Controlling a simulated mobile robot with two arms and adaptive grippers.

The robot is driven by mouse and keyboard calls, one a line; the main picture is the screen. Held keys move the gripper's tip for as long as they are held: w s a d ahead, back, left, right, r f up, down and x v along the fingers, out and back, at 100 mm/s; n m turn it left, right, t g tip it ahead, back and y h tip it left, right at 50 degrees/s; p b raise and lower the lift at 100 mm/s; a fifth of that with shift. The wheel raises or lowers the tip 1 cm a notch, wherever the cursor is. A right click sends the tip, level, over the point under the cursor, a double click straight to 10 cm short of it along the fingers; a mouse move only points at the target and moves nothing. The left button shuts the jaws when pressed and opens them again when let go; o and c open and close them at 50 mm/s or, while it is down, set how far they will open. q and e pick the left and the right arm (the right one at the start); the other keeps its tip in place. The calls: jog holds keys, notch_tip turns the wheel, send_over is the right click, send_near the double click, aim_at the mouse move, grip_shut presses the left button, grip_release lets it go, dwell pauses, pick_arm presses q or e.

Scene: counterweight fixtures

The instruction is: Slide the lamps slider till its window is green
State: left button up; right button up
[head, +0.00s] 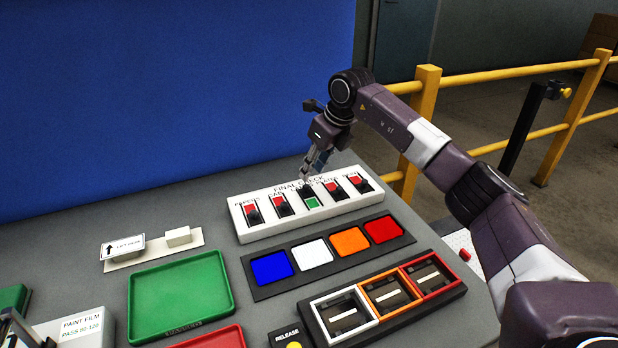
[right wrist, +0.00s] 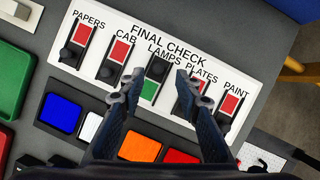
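The white FINAL CHECK panel (head: 243,221) holds a row of sliders, and it fills the upper middle of the right wrist view (right wrist: 68,51). The lamps slider is the middle one. Its dark knob (right wrist: 158,67) is at the end of the slot near the label, and its window (right wrist: 148,91) shows green, also in the head view (head: 312,203). My right gripper (head: 308,176) is over the lamps slider. In the right wrist view its fingers (right wrist: 158,82) are apart, one on each side of the slot, with nothing between their tips. A dark part at the head view's lower left corner may be my left gripper; its state is unclear.
The papers (right wrist: 82,33), cab (right wrist: 119,51), plates and paint (right wrist: 229,104) windows are red. Colored plates, framed slots (head: 385,294) and a green tray (head: 180,297) lie nearer. A blue wall (head: 150,90) stands behind, a yellow railing (head: 425,110) to the right.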

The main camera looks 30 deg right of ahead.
jog(key=v, duration=0.6)
jog(key=shift+r, duration=0.3)
jog(key=shift+s+f, duration=0.15)
jog(key=shift+s, duration=0.05)
